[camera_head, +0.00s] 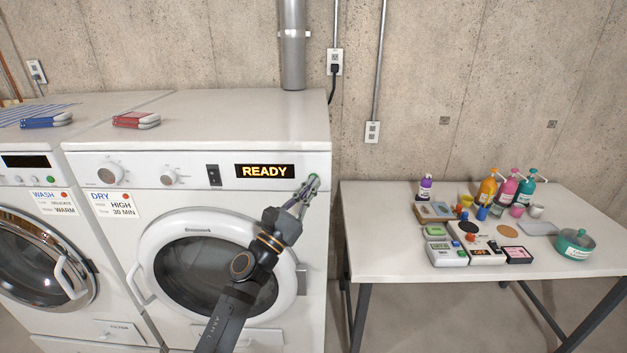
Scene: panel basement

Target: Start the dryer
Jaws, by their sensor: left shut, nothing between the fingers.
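The white dryer (225,118) stands in the middle with its round door (158,253) shut. Its display (265,171) reads READY. Two knobs (108,173) and a dark rocker switch (214,175) sit left of the display. A label (114,204) reads DRY, HIGH, 30 MIN. My left gripper (312,184) is shut and empty, its fingertips at the right end of the control panel, just right of the display. A green thing shows at the fingertips; the fingers hide most of it, and I cannot tell whether they touch it. My right gripper is not in view.
A washer (35,200) stands left of the dryer, its label reading WASH, WARM. At right, a white table (390,245) holds bottles, small devices and a teal pot (575,245).

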